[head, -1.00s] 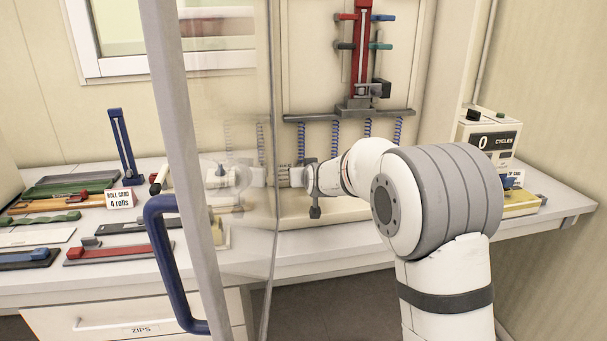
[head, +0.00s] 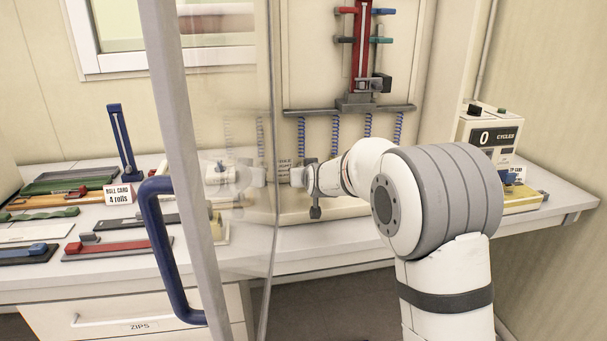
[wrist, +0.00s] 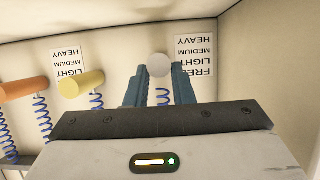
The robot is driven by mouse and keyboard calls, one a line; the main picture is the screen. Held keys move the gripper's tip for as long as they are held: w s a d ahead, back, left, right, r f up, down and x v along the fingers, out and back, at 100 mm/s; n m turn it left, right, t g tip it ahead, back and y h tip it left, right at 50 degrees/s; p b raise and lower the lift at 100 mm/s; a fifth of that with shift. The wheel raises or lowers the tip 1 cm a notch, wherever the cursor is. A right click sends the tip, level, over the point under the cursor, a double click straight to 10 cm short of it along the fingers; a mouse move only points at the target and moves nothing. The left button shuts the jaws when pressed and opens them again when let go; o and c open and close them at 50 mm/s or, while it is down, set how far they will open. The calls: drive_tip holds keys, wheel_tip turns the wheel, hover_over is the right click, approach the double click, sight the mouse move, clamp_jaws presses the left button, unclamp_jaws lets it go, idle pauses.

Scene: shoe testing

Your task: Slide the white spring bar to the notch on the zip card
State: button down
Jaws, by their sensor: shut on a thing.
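The white spring bar (wrist: 158,65) shows as a round white end between the tips of my gripper (wrist: 160,72) in the wrist view. The blue-grey fingers are shut on it, and a blue coil spring hangs from it between them. An upside-down scale label (wrist: 195,62), reading FREE, LIGHT, MEDIUM, HEAVY, is on the wall beside the bar. In the head view my gripper (head: 298,177) is partly hidden by my wrist and blurred near the glass door.
An orange bar (wrist: 22,88) and a yellow bar (wrist: 82,83) with springs sit left of my gripper in the wrist view. The glass door's frame (head: 185,170) and blue handle (head: 160,235) stand left of my arm. A cycles counter (head: 490,137) stands right.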

drive_tip(key=c, duration=1.2)
unclamp_jaws()
drive_tip(key=shift+c, duration=0.2)
drive_tip(key=v, duration=0.7)
drive_tip(key=shift+s, duration=0.4)
drive_tip(key=shift+r, duration=0.1)
drive_tip(key=s+d+m+g+h+p, duration=0.1)
drive_tip(key=s+d, duration=0.5)
drive_tip(key=s, duration=0.6)
drive_tip(key=s+d+f+m+g+h+p, duration=0.1)
drive_tip(key=s+d+g+p, duration=0.3)
drive_tip(key=s, duration=0.9)
drive_tip(key=s+d+f+m+g+h+p, duration=0.1)
drive_tip(key=s+d+g+p, duration=0.1)
drive_tip(key=s+d+g, duration=0.3)
drive_tip(key=s+d, duration=0.4)
drive_tip(key=s, duration=0.4)
drive_tip(key=shift+d+h+p, duration=0.2)
drive_tip(key=shift+h+p, duration=0.1)
drive_tip(key=shift+h, duration=0.1)
